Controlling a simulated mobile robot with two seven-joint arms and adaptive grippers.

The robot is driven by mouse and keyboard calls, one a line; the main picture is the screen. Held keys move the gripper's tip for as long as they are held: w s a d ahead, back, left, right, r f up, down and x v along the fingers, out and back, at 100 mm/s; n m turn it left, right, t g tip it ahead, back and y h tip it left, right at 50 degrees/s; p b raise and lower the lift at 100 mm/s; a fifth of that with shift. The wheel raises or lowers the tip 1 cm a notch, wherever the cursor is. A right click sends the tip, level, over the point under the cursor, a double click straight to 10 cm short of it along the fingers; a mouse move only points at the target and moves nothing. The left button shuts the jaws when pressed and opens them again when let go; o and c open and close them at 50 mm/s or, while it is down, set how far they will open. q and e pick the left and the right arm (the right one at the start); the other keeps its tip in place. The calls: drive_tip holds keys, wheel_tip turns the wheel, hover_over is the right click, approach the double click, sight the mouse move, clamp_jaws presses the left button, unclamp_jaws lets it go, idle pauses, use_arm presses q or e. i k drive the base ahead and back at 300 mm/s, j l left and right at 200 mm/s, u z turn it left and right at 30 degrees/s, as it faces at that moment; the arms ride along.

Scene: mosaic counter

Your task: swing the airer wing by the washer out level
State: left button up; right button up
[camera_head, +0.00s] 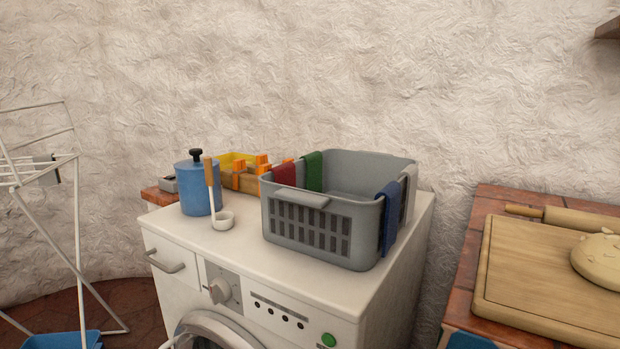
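The white wire airer (76,230) stands at the left edge, left of the washer, on crossed legs. Only its right part shows; the rest is cut off by the picture edge. A rod-framed wing (38,139) rises steeply above the airer's top, slanting rather than level. A grey block (46,170) sits at the end of the top rails, near the wing's lower end. The white washer (370,290) stands in the middle, with a gap between it and the airer. Neither of my grippers is in view.
A blue tub (60,341) is below the airer. A tiled counter with a board (510,275) is at right.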

sight(5, 150)
drive_tip(key=u, duration=1.4)
drive_tip(key=i+j+z, duration=0.15)
drive_tip(key=i+j, duration=2.25)
drive_tip(key=l+u, duration=0.1)
drive_tip(key=k, duration=0.05)
